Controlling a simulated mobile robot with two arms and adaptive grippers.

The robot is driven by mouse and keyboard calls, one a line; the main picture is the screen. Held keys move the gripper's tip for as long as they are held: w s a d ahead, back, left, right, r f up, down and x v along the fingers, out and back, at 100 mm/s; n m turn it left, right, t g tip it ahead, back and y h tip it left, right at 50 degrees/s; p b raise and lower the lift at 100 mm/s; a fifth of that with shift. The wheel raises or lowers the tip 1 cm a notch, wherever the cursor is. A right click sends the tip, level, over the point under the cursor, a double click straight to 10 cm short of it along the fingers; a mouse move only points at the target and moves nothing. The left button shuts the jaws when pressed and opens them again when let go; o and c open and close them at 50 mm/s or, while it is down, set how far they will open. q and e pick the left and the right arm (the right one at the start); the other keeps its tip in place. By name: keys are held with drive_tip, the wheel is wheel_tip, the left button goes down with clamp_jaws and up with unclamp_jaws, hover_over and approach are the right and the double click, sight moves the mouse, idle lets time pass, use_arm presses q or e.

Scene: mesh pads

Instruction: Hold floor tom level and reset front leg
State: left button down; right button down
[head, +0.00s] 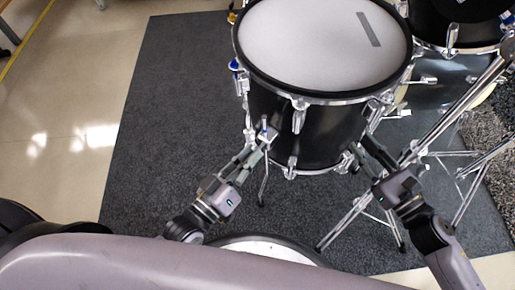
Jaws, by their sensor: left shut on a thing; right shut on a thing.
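The floor tom (320,35), black-shelled with a white head and chrome hardware, stands at upper centre in the head view. It looks about level. A thin chrome leg (263,190) shows below its left front side, with its foot on the mat. My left gripper (264,140) is shut at the chrome leg fitting on that side, apparently on the upper leg; its fingers partly hide the contact. My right gripper (358,152) is shut at the tom's lower right edge, apparently on the rim or fitting there; the exact contact is hard to see.
A dark grey mat (180,110) lies under the drum, with clear room at left. Chrome stand legs (345,222) spread at right, close to my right arm. Another black drum (455,20) stands at upper right. A round white drum head (265,248) shows at the bottom.

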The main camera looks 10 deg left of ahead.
use_arm(q)
drive_tip(key=m, duration=0.4)
drive_tip(key=shift+r+m, duration=0.15)
drive_tip(key=shift+m, duration=0.25)
drive_tip(key=c, duration=2.2)
unclamp_jaws()
drive_tip(key=shift+m, duration=0.5)
drive_tip(key=o, duration=0.5)
drive_tip(key=shift+s, duration=0.15)
drive_tip(key=v, duration=1.2)
